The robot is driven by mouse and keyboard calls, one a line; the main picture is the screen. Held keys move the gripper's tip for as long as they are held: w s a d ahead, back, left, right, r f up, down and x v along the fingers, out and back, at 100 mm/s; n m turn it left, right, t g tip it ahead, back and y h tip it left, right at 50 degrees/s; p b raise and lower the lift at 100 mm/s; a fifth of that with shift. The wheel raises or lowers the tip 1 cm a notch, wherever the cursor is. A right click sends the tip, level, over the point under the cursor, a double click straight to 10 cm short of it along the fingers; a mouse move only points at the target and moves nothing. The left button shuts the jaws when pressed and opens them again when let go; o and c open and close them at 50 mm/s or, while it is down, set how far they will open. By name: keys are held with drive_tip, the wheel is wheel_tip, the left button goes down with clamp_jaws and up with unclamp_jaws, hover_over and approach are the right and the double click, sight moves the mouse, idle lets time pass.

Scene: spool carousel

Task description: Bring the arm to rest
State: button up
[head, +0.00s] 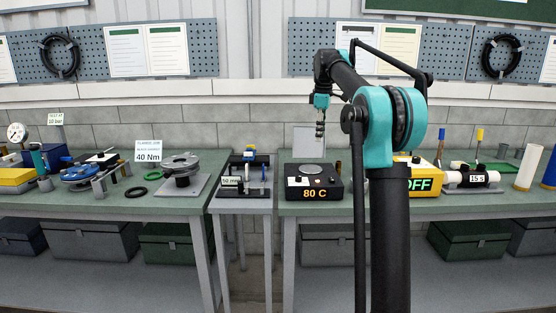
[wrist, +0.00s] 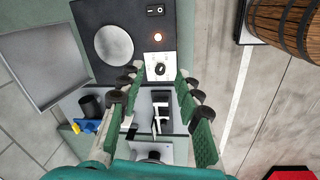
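My arm (head: 378,130) rises at the right of centre in the head view and bends over to the left. My gripper (head: 320,122) hangs from its end, pointing down, high over the bench near the hot plate (head: 320,195) marked 80 C. In the wrist view my gripper (wrist: 160,82) has its two green-padded fingers apart, with nothing held between them. The hot plate (wrist: 88,62) lies below and beyond the fingertips, with its round disc, a knob and a lit orange lamp. No contact with it shows.
A narrow stand (head: 245,191) with a small fixture fills the gap between the benches. The left bench carries a flange fixture (head: 181,165); the right bench carries a yellow OFF box (head: 422,178), partly behind my arm. A barrel (wrist: 285,25) stands on the floor.

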drive_tip(key=s+d+f+m+t, duration=0.1)
drive_tip(key=s+f+m, duration=0.6)
drive_tip(key=s+f, duration=1.1)
drive_tip(key=s+d+f+m+t, duration=0.1)
drive_tip(key=s+f+m, duration=0.6)
drive_tip(key=s+f, duration=1.1)
drive_tip(key=s+d, duration=0.1)
drive_tip(key=s, duration=0.4)
drive_tip(key=shift+s+m+t, duration=0.3)
drive_tip(key=shift+s+t, duration=0.1)
